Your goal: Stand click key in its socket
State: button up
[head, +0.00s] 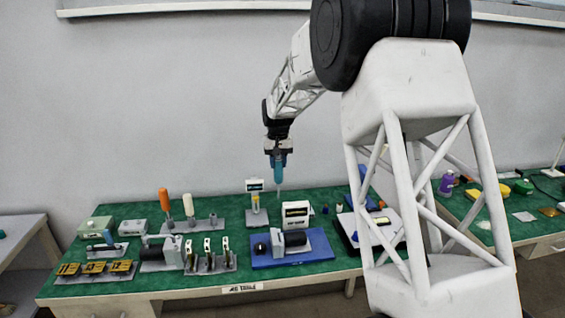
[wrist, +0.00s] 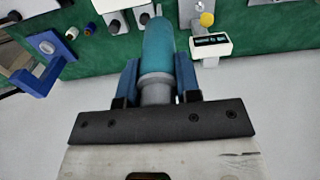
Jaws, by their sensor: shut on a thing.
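My gripper (head: 278,152) is shut on the click key, a tool with a teal handle (head: 279,162) and a thin pale shaft pointing down. It hangs upright above the back of the green table. In the wrist view the teal handle (wrist: 158,45) and its grey collar (wrist: 156,88) sit between my blue fingers (wrist: 157,82). A grey rack (head: 203,226) stands lower and to the left, holding an orange-handled tool (head: 164,201) and a white-handled tool (head: 188,206). Its right end looks free of a tool; the socket hole is too small to make out.
A small stand with a white display (head: 255,185) is just below and left of the key. A blue base with a black cylinder (head: 292,245) is at the front. Several small fixtures (head: 207,257) crowd the left front. Right of the gripper stands a tray (head: 350,232).

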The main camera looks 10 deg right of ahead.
jog(key=w+a, duration=0.2)
jog(key=a, duration=1)
jog(key=w+a+f, duration=0.1)
jog(key=w+a, duration=0.1)
jog(key=a, duration=1.1)
jog(key=shift+w+a+f, duration=0.15)
jog(key=shift+w+f, duration=0.15)
jog(key=shift+f, duration=0.25)
notch_tip(320, 180, down, 10)
dwell(0.7)
jog(key=shift+f, duration=0.25)
dwell(1.1)
jog(key=o, duration=1)
